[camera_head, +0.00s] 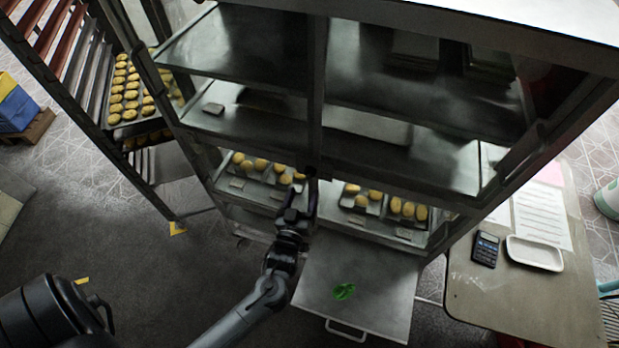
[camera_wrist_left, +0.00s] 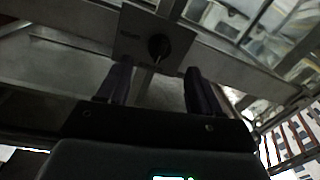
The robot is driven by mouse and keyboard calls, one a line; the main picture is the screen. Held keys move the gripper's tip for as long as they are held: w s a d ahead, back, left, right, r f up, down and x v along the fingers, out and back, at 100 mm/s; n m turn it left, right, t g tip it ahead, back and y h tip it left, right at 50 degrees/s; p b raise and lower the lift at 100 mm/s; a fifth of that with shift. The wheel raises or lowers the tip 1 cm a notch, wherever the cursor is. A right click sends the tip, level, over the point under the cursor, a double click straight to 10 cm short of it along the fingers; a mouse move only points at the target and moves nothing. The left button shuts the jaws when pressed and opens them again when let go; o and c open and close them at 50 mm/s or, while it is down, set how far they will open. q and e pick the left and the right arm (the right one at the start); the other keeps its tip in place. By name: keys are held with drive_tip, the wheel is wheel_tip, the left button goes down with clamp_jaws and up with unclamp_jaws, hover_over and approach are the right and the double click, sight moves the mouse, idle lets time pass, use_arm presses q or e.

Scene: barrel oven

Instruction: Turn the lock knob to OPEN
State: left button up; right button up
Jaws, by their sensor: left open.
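The lock knob (camera_wrist_left: 158,46) is a small dark knob on a square metal plate (camera_wrist_left: 128,42). It shows in the left wrist view at the top middle. Marks on the plate are too blurred to read, so I cannot tell its setting. My left gripper (camera_wrist_left: 157,85) is open, and its two dark fingers point towards the knob, one on each side in the picture. The knob appears beyond the fingertips, and nothing is held. In the head view my left gripper (camera_head: 301,193) is in front of the cabinet's middle post. I cannot make out the knob there. My right gripper is not in view.
A metal cabinet (camera_head: 318,90) holds trays of pastries (camera_head: 264,166). Below my gripper, a metal panel (camera_head: 378,290) with a green mark juts out. A table (camera_head: 520,300) with a calculator (camera_head: 486,249) stands right. A tray rack (camera_head: 75,70) stands left. Dark floor is free in front.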

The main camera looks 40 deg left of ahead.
sight(309, 177)
use_arm(q)
drive_tip(key=x, duration=0.7)
drive_tip(key=shift+c, duration=0.5)
drive_tip(key=c, duration=1)
